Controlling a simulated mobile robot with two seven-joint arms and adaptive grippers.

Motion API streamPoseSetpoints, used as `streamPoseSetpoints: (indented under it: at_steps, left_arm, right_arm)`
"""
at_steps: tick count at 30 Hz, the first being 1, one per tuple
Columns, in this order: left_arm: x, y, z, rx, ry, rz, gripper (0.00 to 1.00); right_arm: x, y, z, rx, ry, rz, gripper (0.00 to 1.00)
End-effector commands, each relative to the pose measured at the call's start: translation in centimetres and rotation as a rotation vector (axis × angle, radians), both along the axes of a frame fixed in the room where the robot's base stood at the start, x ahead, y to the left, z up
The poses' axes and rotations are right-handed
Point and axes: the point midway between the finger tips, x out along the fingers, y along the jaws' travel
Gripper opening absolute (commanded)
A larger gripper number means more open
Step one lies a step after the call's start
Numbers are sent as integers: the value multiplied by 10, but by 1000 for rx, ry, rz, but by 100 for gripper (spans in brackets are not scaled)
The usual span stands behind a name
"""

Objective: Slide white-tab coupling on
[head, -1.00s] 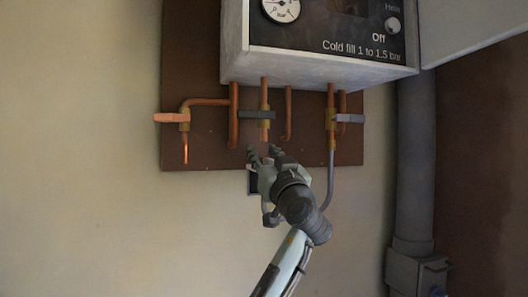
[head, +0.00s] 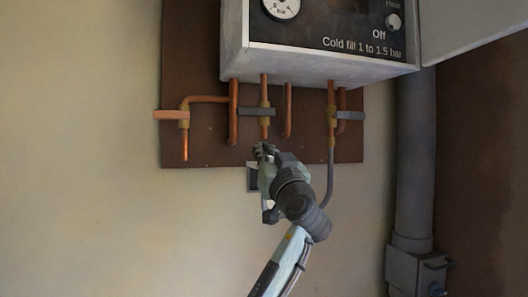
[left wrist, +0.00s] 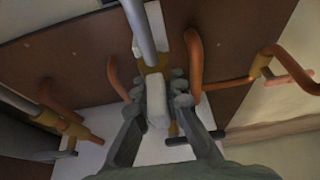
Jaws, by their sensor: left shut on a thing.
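My left gripper (head: 262,150) is shut below the middle copper pipe (head: 264,131). In the left wrist view its fingers (left wrist: 166,100) are shut on a white tab (left wrist: 158,104). A brass coupling (left wrist: 154,66) shows just beyond the tab, with a grey tube (left wrist: 139,25) running up from it in that view. In the head view the gripper hides the tab and coupling. I cannot tell whether the coupling touches the pipe. The middle valve has a dark grey handle (head: 252,111). My right gripper is not in view.
A white boiler (head: 320,66) overhangs the pipes. A bare copper pipe (head: 287,112) hangs close right of the middle one. The lower-left wall is clear.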

Motion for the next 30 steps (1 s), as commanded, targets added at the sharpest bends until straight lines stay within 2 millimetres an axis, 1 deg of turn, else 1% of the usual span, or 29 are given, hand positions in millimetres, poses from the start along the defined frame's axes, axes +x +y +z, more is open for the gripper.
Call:
streamPoseSetpoints:
  at_steps: [2, 3, 4, 6, 9, 13, 19, 20, 25, 26, 30]
  left_arm:
    - [0, 0, 3, -1, 0, 0, 0]
    - [0, 0, 9, -2, -2, 0, 0]
    - [0, 0, 14, -3, -2, 0, 0]
    - [0, -1, 28, -3, -2, -2, 0]
    - [0, 0, 41, -2, -1, 0, 0]
    - [0, 0, 45, -1, 0, -1, 0]
    - [-1, 0, 47, 0, -5, -2, 0]
    - [-1, 0, 47, 0, -6, -2, 9]
    - [-1, 0, 46, 1, -4, -1, 30]
    - [-1, 0, 46, 0, -3, -1, 33]
    - [0, 0, 45, 0, -2, -1, 33]
  right_arm:
    - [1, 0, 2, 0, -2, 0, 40]
    - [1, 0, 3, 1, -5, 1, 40]
    - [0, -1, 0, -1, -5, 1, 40]
    - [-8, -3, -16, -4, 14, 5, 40]
    - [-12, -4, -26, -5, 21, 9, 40]
    - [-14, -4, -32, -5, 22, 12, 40]
    - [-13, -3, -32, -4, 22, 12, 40]
    - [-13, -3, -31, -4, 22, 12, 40]
    - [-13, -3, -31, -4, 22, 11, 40]
    - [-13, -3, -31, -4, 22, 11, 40]
    - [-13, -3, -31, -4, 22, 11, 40]
